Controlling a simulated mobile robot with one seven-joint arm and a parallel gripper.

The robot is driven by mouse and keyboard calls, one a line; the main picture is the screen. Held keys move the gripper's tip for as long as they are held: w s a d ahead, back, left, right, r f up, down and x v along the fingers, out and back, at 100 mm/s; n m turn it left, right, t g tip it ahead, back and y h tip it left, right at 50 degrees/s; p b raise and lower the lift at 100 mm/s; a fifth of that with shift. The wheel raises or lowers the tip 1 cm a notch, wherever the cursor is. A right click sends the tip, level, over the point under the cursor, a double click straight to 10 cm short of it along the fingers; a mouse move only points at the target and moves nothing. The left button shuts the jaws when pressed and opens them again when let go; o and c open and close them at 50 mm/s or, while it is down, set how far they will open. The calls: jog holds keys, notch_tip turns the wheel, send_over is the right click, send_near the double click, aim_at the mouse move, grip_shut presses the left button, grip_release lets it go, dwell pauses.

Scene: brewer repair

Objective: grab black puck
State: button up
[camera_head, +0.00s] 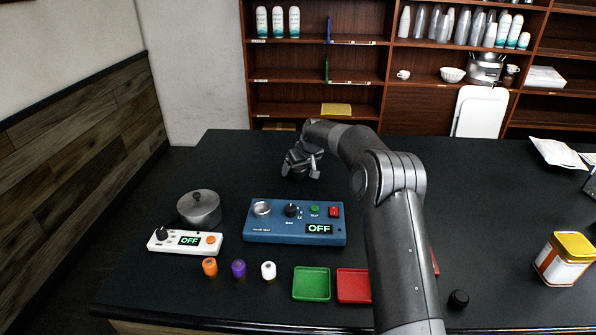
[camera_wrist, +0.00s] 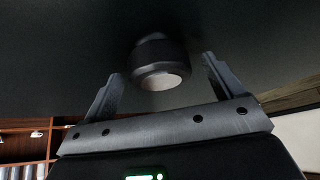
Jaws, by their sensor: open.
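A small black puck-like piece (camera_head: 458,299) sits on the dark table at the right of my arm in the head view. In the wrist view a black round piece (camera_wrist: 152,52) with a pale grey end face shows between the fingertips, apart from both. My gripper (camera_head: 303,170) is open above the table behind the blue tester. The same gripper (camera_wrist: 160,68) spreads its fingers on both sides of the round piece in the wrist view. I cannot make out that round piece in the head view, where the gripper and wrist cover that spot.
A blue tester (camera_head: 268,232) reading OFF stands in front of my gripper. A white scale-like box (camera_head: 165,243), a metal pot (camera_head: 199,208), orange (camera_head: 209,266), purple (camera_head: 238,268) and white (camera_head: 268,270) pieces, and green (camera_head: 311,284) and red (camera_head: 353,286) trays lie nearby.

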jog(key=shift+c, duration=0.4)
jog(key=c, duration=1.2)
jog(key=shift+r, duration=0.1)
